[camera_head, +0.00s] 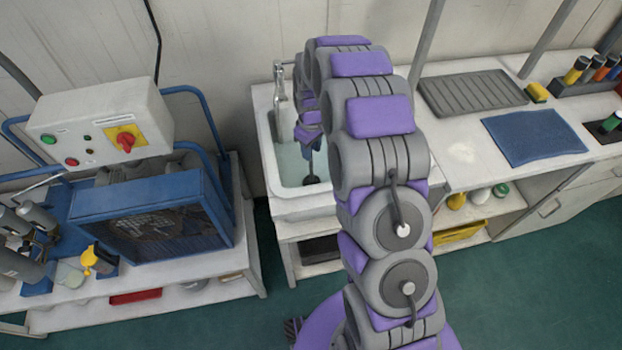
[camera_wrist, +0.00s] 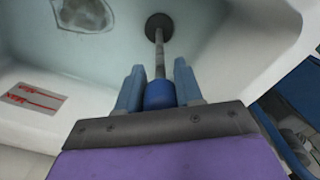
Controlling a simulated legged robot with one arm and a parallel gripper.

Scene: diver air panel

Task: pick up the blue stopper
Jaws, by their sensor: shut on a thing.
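The blue stopper (camera_wrist: 159,95) shows in the wrist view as a blue cylinder between my two blue fingers. My gripper (camera_wrist: 158,86) is shut on it. A grey stem runs from the blue part to a dark round disc (camera_wrist: 158,27) in the sink. I cannot tell whether the disc touches the basin floor. In the head view, my gripper (camera_head: 309,143) reaches down into the white sink (camera_head: 268,150), above the dark disc (camera_head: 311,180). My arm hides part of the sink's right side there.
A tap (camera_head: 280,85) stands at the sink's back left. A ribbed grey mat (camera_head: 470,92) and a blue cloth (camera_head: 535,137) lie on the counter to the right. A blue-framed machine (camera_head: 150,215) stands left. A labelled sticker (camera_wrist: 32,98) is on the sink.

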